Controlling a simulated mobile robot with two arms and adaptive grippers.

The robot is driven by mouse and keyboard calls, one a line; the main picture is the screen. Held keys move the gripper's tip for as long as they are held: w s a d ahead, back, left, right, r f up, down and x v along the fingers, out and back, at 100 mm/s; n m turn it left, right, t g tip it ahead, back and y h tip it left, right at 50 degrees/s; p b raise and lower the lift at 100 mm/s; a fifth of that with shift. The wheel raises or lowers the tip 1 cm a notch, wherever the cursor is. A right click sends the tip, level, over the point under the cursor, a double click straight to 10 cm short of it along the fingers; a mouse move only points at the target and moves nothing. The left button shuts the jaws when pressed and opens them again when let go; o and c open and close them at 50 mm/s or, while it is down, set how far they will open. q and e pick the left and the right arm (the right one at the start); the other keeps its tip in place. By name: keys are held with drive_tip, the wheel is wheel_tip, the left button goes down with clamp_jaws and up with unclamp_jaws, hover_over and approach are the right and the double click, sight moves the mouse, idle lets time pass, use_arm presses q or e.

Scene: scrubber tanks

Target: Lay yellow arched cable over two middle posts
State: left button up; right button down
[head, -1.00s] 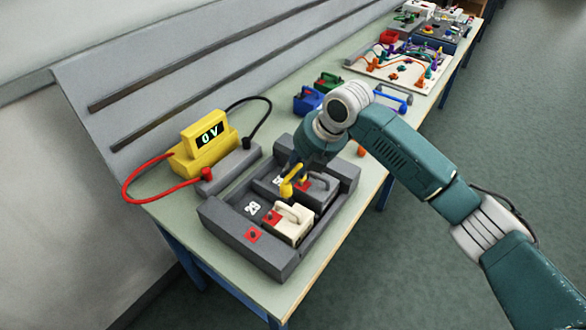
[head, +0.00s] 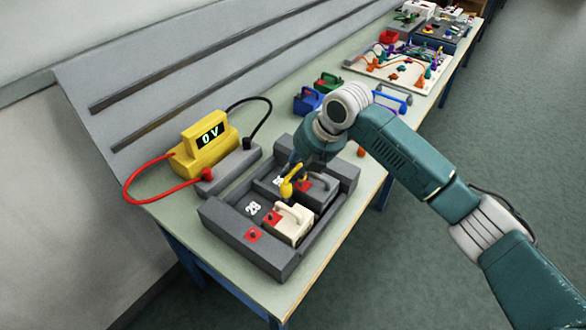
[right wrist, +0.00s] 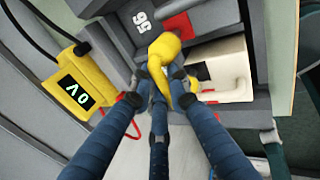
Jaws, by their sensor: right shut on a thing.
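The yellow arched cable (head: 288,188) hangs from my right gripper (head: 296,168), low over the middle of the dark grey tray (head: 282,262). In the right wrist view, the gripper's dark fingers (right wrist: 162,88) are shut on the yellow cable (right wrist: 166,48). Red pads with dark posts show in the tray: one by the front wall (head: 255,235), one beside the cream block (head: 272,217), and one by the grey block (head: 304,185). The cable's lower end is close to the middle pads; I cannot tell whether it touches a post. My left gripper is not in view.
A yellow meter reading 0 V (head: 205,142) stands behind the tray, with a red lead (head: 140,178) and a black lead (head: 266,110). The cream block (head: 293,226) sits in the tray. Blue (head: 308,101) and green blocks stand farther back. The bench front edge is near.

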drive_tip(key=shift+f, duration=0.25)
drive_tip(key=shift+f+b, duration=0.6)
drive_tip(key=shift+f, duration=0.5)
drive_tip(key=c, duration=1.1)
unclamp_jaws()
wheel_tip(320, 180, up, 8)
drive_tip(key=p, duration=0.7)
drive_tip(key=shift+r, duration=0.25)
